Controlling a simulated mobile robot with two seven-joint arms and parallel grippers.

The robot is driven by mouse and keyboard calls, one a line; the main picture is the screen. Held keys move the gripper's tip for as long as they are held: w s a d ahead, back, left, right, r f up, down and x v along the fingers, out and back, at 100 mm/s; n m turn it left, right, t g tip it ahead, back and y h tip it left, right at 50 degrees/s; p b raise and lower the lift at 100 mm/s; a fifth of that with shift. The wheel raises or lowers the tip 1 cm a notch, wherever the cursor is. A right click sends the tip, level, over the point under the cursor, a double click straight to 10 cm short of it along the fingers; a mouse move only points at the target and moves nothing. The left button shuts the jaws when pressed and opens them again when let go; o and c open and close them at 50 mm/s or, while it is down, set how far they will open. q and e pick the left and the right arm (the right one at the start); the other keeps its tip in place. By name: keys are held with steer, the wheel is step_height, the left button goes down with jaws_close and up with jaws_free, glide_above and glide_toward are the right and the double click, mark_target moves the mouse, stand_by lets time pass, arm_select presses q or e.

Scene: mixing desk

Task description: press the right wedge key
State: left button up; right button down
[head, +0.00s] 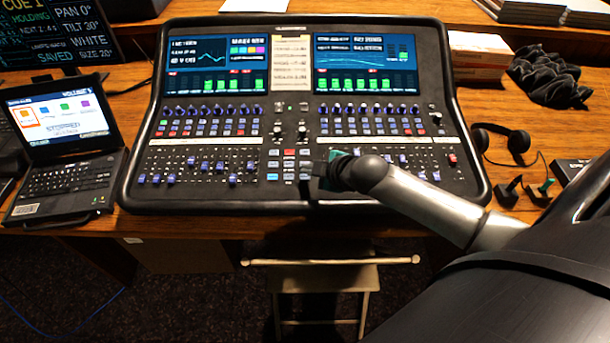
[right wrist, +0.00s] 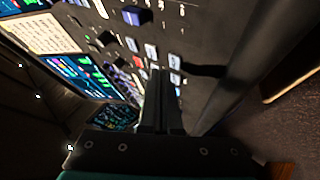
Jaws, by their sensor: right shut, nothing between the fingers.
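The mixing desk (head: 222,199) carries a small cluster of light keys around a red key (head: 289,152) near its centre. Light keys (head: 305,165) stand on the cluster's right side, just left of my right gripper (head: 319,171). I cannot read which one is the right wedge key. Whether the tips touch a key cannot be told. My left gripper is not in view.
Faders (head: 233,180) and knobs (head: 277,131) stand around the cluster. A laptop (head: 62,140) sits left of the desk. Headphones (head: 500,140) and a dark cloth bundle (head: 548,78) lie to the right. A stool (head: 328,262) stands in front, below the table edge.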

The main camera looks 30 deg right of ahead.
steer(key=shift+f, duration=0.1)
stand_by(0.6)
steer(key=shift+f, duration=0.35)
steer(key=shift+f, duration=0.35)
stand_by(0.7)
steer(key=shift+r, duration=0.1)
steer(key=shift+r+p, duration=0.65)
steer(key=shift+p, duration=0.2)
steer(key=r+p, duration=0.1)
steer(key=p, duration=0.1)
steer(key=r+p, duration=0.4)
steer(key=shift+s+a+r, duration=0.1)
steer(key=shift+s+a, duration=0.05)
steer(key=shift+s, duration=0.1)
